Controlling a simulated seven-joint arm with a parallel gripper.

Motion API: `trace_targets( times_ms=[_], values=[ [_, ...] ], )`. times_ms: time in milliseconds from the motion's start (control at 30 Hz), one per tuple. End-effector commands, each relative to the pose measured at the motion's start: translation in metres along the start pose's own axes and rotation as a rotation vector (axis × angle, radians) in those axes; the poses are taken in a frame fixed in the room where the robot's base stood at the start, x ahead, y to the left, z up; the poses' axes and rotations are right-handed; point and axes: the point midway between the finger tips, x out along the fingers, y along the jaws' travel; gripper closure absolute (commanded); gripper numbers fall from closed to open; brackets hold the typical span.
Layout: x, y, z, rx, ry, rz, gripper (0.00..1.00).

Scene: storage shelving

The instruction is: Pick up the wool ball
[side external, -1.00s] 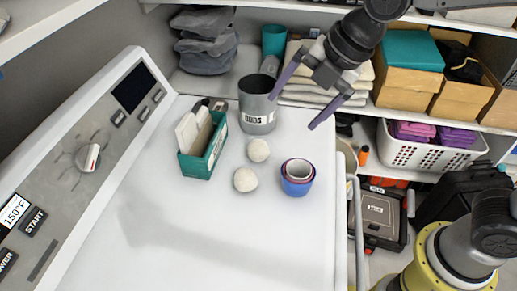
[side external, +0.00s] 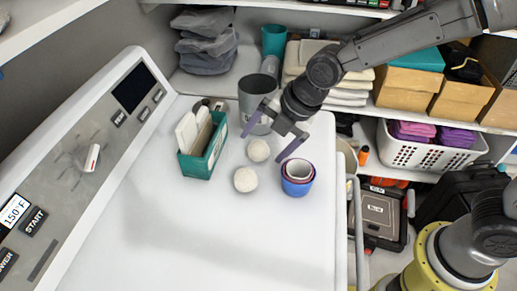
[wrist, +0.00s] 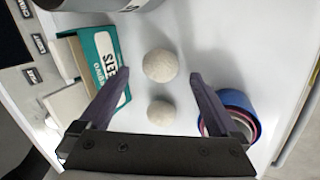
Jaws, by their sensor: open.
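Two cream wool balls lie on the white machine top. The nearer one (side external: 246,179) is in front, and the other wool ball (side external: 258,150) is behind it, close to my gripper. In the wrist view, one ball (wrist: 160,65) sits between and a little beyond the fingertips, and the other ball (wrist: 161,113) lies nearer the gripper's palm. My gripper (side external: 267,142) is open and empty, its purple fingers spread on either side of the balls in the wrist view (wrist: 160,82). I cannot tell its exact height above them.
A teal box of white sheets (side external: 203,153) stands left of the balls. Nested cups (side external: 297,180) stand close on the right, near one finger. A grey bin (side external: 252,92) is behind. The front of the white top (side external: 200,235) is clear.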

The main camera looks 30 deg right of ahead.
Motion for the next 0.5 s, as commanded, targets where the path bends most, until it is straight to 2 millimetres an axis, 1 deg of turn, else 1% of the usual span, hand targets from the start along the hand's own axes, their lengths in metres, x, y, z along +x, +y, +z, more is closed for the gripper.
trace_targets(
  times_ms=[33, 100, 367, 433, 500],
  values=[
    [0.0069, -0.0006, -0.0001, 0.000, 0.000, -0.003, 0.03],
    [0.0120, -0.0005, -0.0001, 0.000, 0.000, -0.002, 0.03],
    [0.0146, 0.0001, 0.0000, 0.000, 0.000, 0.001, 0.03],
    [0.0145, 0.0001, 0.0001, 0.000, 0.000, 0.001, 0.11],
    [0.0144, 0.0001, 0.0001, 0.000, 0.000, 0.001, 0.24]
  ],
)
